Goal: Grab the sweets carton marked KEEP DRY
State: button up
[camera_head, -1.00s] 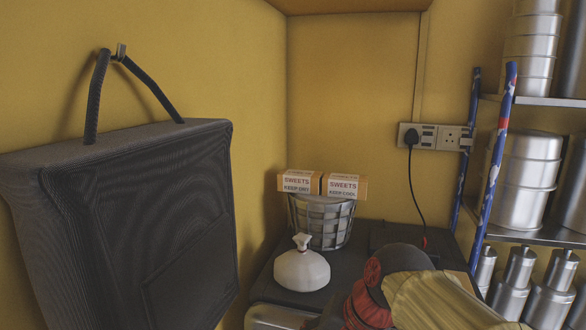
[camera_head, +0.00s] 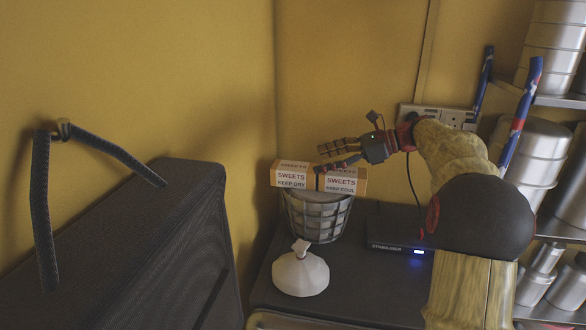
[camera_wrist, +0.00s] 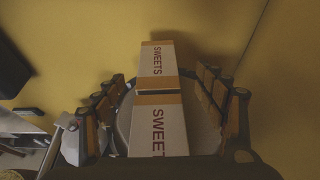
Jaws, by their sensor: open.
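The sweets carton marked KEEP DRY (camera_head: 291,181) is orange and white and rests on top of a basket (camera_head: 318,222), on the left. A matching carton marked KEEP COOL (camera_head: 342,186) sits beside it on the right. My gripper (camera_head: 335,155) is open, just above and behind the KEEP COOL carton, its fingers pointing left. In the wrist view the fingers spread to either side of the two cartons; the nearer carton (camera_wrist: 158,125) lies between them, and the farther carton (camera_wrist: 157,62) is beyond the fingertips. Only SWEETS is readable on both there.
A black box marked STABILIZER (camera_head: 395,240) lies right of the basket. Shelves with steel canisters (camera_head: 525,155) stand at right. A wall socket (camera_head: 455,117) is behind my arm.

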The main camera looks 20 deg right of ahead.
aim_at(300, 166)
jog(key=shift+x, duration=1.25)
jog(key=p+x, duration=0.1)
jog(key=x, duration=0.4)
jog(key=shift+a, duration=0.15)
jog(key=shift+s, duration=0.1)
jog(key=c, duration=1.5)
jog(key=shift+o, duration=0.2)
